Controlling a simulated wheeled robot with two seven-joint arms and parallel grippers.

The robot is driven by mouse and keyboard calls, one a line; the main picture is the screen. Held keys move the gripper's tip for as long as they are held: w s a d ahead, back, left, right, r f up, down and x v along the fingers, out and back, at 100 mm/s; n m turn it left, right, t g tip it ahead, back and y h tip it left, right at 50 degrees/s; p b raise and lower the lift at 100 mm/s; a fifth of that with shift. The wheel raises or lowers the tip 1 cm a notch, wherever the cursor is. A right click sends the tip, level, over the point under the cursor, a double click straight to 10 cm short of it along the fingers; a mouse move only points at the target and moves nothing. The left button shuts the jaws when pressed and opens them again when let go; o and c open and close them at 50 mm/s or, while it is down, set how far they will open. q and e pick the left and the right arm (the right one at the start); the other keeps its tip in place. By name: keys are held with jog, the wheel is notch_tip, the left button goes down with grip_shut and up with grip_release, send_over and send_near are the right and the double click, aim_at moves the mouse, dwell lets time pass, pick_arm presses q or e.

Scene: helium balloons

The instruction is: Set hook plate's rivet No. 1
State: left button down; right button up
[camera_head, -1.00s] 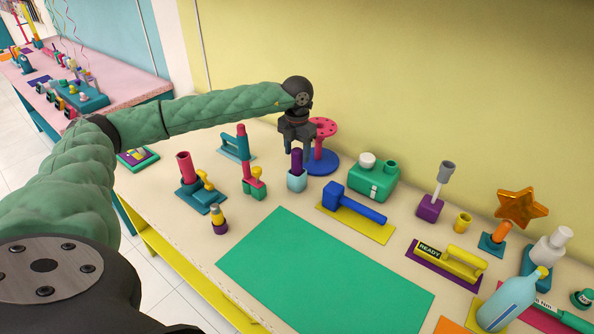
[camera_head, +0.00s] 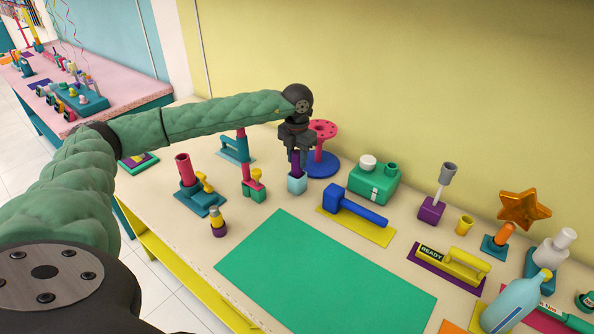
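My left gripper (camera_head: 297,158) points down at the back of the table, with its fingers at the upper part of a purple peg (camera_head: 298,171). The peg stands upright in a light blue cup (camera_head: 297,185). The fingers partly cover the peg, and I cannot tell whether they grip it or only straddle it. I cannot tell which thing is the hook plate or its rivet No. 1. My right gripper is not in view.
Close behind the gripper stands a pink holed disc (camera_head: 323,129) on a blue base (camera_head: 322,167). A teal box (camera_head: 370,187) and a blue-handled tool (camera_head: 357,206) are to the right. A green mat (camera_head: 320,275) lies clear in front.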

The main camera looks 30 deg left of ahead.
pick_arm(q)
jog(key=c, duration=1.7)
grip_release()
grip_shut()
jog(key=shift+r+p, duration=0.45)
jog(key=shift+r, duration=1.65)
jog(key=shift+r+p, duration=0.4)
jog(key=shift+r, duration=1.55)
